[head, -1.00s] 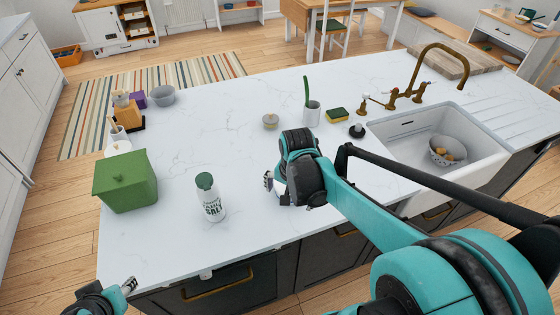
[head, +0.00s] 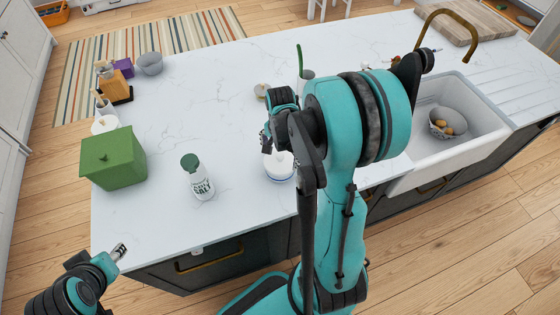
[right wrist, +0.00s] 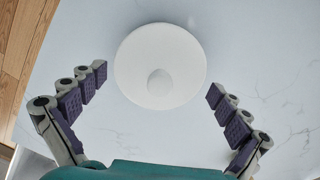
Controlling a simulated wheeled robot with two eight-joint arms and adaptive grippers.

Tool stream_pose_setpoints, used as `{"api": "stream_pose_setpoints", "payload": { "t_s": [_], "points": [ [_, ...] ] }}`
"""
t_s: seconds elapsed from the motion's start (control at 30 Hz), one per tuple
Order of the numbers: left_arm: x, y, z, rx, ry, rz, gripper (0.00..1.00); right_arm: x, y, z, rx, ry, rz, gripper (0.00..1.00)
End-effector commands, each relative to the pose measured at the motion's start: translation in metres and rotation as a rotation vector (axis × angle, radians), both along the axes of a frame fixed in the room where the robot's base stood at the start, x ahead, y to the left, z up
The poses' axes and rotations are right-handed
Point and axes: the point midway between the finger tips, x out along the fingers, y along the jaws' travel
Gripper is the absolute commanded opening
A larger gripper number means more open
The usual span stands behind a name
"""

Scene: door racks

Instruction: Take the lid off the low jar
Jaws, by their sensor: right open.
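The low jar (head: 279,168) is white with a blue band and stands on the counter near its front edge. My right arm partly covers it in the head view. In the right wrist view its round white lid (right wrist: 140,70) with a small knob (right wrist: 160,83) is seen from above, and the lid is on. My right gripper (head: 267,137) is open above the jar. In the right wrist view its fingers (right wrist: 157,82) are spread on either side of the lid, apart from it. My left gripper (head: 121,249) hangs off the counter's front left corner; its jaw opening is unclear.
A white bottle with a green cap (head: 198,178) stands left of the jar. A green box (head: 113,160) is farther left. A small lidded pot (head: 261,91) and a cup (head: 305,78) stand behind my right arm. The sink (head: 415,165) is at right. The counter's middle left is clear.

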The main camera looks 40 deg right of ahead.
Motion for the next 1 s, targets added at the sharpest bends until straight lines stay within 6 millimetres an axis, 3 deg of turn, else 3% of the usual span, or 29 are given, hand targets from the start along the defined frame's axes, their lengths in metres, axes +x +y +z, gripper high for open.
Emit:
{"api": "stream_pose_setpoints", "payload": {
  "t_s": [0.17, 0.33, 0.4, 0.93, 0.97, 1.0],
  "points": [
    [0.0, 0.0, 0.0006, 0.0, 0.0, 0.0, 0.4, 0.0001, 0.0002, 0.0004, 0.0, 0.0, 0.001, 1.0],
    [0.0, 0.0, 0.0006, 0.0, 0.0, 0.0, 0.4, 0.0001, 0.0002, 0.0006, 0.0, 0.0, 0.001, 0.58],
    [0.0, 0.0, 0.0006, 0.0, 0.0, 0.0, 0.4, 0.0001, 0.0002, 0.0006, 0.0, 0.0, 0.001, 0.48],
    [0.0, 0.0, 0.001, 0.0, 0.0, 0.0, 0.4, -0.0009, 0.0014, 0.0027, 0.003, 0.002, 0.001, 0.45],
    [0.0001, 0.0, 0.0016, 0.0, 0.0, 0.0, 0.4, -0.0009, 0.0014, 0.0045, 0.003, 0.002, 0.001, 0.4],
    [0.0001, 0.0, 0.0026, 0.0, 0.0, 0.0, 0.4, -0.0009, 0.0014, 0.0078, 0.003, 0.002, 0.001, 0.28]
  ]
}}
